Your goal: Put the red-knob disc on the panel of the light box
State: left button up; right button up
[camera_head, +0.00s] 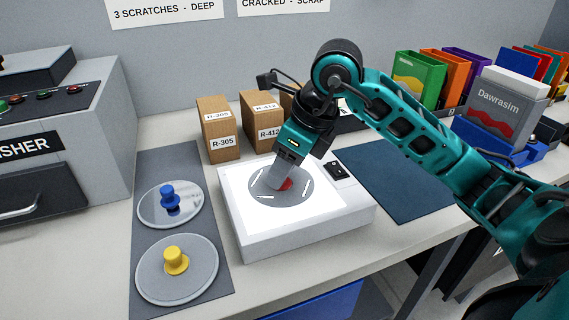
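The red-knob disc (299,194) is a round grey disc with several white marks. It lies on or just above the lit white panel (237,202) of the light box (305,232); I cannot tell whether it touches. My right gripper (284,180) points down over the disc's middle, with its fingers at the red knob. Only a little red shows beside the fingers, and they look closed around the knob. My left gripper is not in view.
A blue-knob disc (183,216) and a yellow-knob disc (200,281) lie on a grey mat (184,160) at left. Cardboard boxes (222,152) stand behind the light box. A dark blue mat (385,180) at right is empty. A grey machine (70,150) stands far left.

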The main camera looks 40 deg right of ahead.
jog(key=shift+o, duration=0.2)
jog(key=shift+r, duration=0.55)
jog(key=p+v, duration=0.2)
jog(key=v, duration=0.9)
jog(key=shift+s, duration=0.15)
